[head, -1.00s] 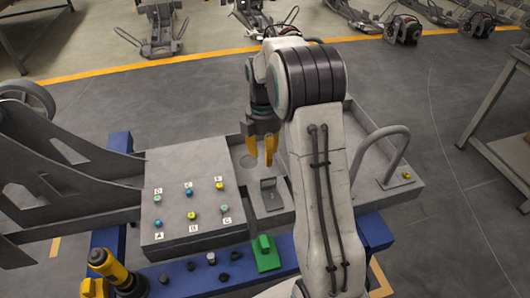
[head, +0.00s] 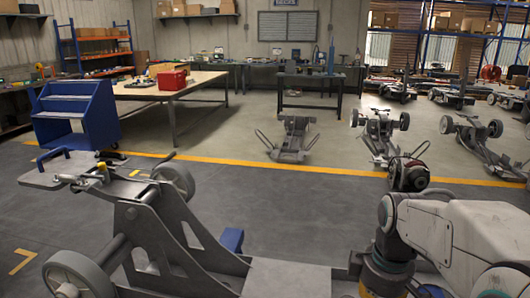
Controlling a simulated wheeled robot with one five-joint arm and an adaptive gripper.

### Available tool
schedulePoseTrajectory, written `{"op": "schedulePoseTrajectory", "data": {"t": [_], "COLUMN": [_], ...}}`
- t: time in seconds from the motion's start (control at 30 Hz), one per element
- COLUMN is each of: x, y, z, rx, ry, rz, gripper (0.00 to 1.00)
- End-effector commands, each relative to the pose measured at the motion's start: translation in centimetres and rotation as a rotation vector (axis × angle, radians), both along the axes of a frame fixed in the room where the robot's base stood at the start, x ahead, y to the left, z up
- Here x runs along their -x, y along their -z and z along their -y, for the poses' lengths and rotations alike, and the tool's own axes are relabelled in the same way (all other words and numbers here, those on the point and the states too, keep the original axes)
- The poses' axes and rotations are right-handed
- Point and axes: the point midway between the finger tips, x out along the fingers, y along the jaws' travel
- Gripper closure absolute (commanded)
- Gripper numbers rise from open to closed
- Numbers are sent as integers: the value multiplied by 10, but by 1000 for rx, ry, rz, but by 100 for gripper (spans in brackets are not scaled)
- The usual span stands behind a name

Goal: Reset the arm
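My arm enters at the right edge of the head view and bends down at its elbow near the lower right. My gripper (head: 384,284) hangs below the wrist at the bottom edge, where only its dark upper body and some yellow show. Its fingertips are cut off, so I cannot see whether they are apart or hold anything. The grey chassis (head: 150,235) with wheels stands to the left of my arm.
A blue cart (head: 78,112) and a wooden-topped table (head: 150,88) with a red box (head: 172,79) stand at the back left. Several chassis units (head: 380,135) sit beyond the yellow floor line.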

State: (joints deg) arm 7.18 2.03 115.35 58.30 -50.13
Motion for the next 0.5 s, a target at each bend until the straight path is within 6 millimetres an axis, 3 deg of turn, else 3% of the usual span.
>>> {"op": "schedulePoseTrajectory", "data": {"t": [0.03, 0.2, 0.5], "x": [15, 60, 117], "y": [-20, -50, -67], "z": [-6, -22, -36], "rx": [-4, -36, -114], "ry": [64, 307, 620], "rz": [27, 107, 197], "gripper": [66, 66, 66]}}
